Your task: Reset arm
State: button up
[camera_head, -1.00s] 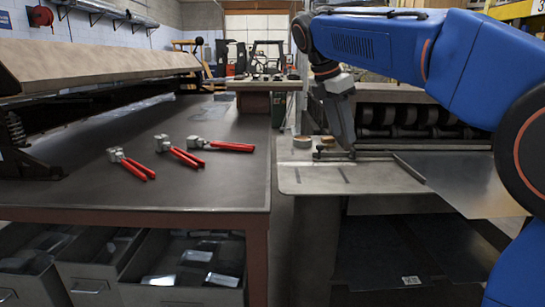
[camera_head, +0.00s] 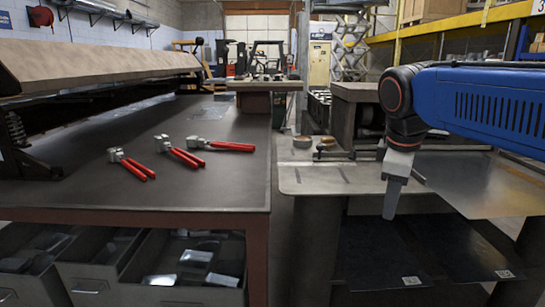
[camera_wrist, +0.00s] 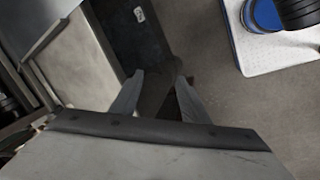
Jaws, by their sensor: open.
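My gripper (camera_head: 392,212) hangs fingers-down at the right in the head view, in front of the metal machine table (camera_head: 310,180) and clear of it. In the wrist view my gripper (camera_wrist: 158,82) shows two grey fingers spread apart with nothing between them. My blue arm reaches in from the right edge. Three red-handled hand tools (camera_head: 131,165), (camera_head: 180,151), (camera_head: 219,145) lie on the dark workbench (camera_head: 200,187) at the left, well away from my gripper.
Open drawers (camera_head: 190,265) with metal pieces sit under the workbench. Dark sheets (camera_head: 380,250) with white labels lie on a low level below my gripper. Round items (camera_head: 302,142) stand on the machine table. A yellow rack (camera_head: 460,28) stands behind.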

jog(key=s+d+f+m+t+y, duration=0.1)
jog(key=s+d+f+m, duration=0.1)
jog(key=s+f+m, duration=0.9)
jog(key=s+f, duration=0.4)
jog(key=f, duration=0.3)
jog(key=shift+s+f+t+y, duration=0.2)
jog(key=shift+s+t+y, duration=0.1)
jog(key=shift+s+t, duration=0.1)
jog(key=shift+o, duration=0.4)
